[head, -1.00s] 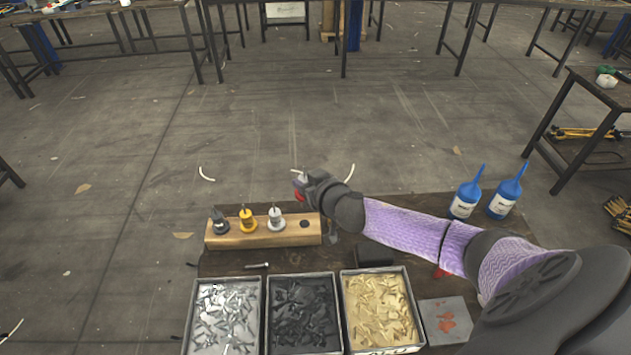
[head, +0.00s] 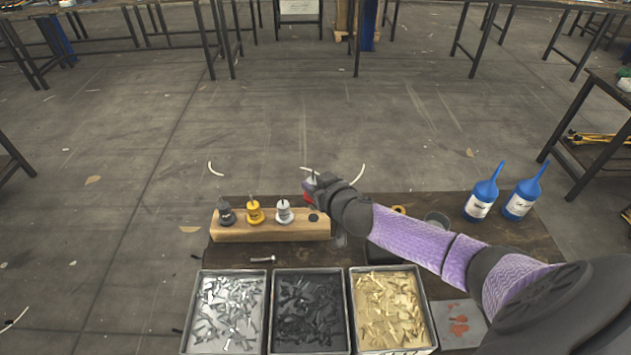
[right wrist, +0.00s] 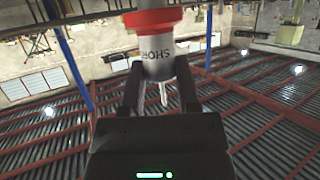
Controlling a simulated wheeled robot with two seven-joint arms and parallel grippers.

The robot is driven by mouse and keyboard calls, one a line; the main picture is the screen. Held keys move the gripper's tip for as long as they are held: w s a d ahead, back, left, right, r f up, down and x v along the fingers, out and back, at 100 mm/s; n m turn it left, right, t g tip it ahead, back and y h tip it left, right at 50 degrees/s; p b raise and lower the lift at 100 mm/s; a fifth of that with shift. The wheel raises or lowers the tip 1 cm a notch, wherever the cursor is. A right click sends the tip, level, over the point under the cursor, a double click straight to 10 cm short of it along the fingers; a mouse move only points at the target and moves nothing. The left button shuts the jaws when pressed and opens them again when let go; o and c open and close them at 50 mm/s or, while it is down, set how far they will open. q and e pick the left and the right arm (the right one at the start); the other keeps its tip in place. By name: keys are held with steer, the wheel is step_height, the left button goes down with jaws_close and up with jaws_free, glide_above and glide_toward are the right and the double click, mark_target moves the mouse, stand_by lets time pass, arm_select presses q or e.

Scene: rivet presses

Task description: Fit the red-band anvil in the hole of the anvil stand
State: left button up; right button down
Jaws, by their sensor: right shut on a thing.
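The red-band anvil (head: 308,197) is in the jaws of my right gripper (head: 317,186), above the right end of the anvil stand (head: 270,231), a light wooden block. In the right wrist view the anvil (right wrist: 157,45) shows a red band, a grey body with partly readable lettering and a thin pin, between the two fingers of my right gripper (right wrist: 160,85). The stand's dark open hole (head: 313,218) shows just below the anvil, apart from it. My left gripper is not in view.
Black (head: 226,213), yellow (head: 254,213) and silver-grey (head: 284,213) anvils stand on the block. A loose bolt (head: 262,259) lies in front. Three trays of rivets (head: 310,308) line the near edge. Two blue bottles (head: 483,195) stand at the right.

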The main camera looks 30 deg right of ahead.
steer(key=shift+f+b, duration=1.45)
steer(key=shift+f, duration=0.5)
step_height(320, 180, down, 2)
steer(key=shift+f+b, duration=0.1)
steer(key=shift+b, duration=0.75)
steer(key=shift+f+b, duration=0.45)
steer(key=shift+f, duration=0.1)
steer(key=shift+c, duration=1.2)
jaws_free()
step_height(320, 180, up, 10)
steer(key=p, duration=0.5)
steer(key=shift+f, duration=0.1)
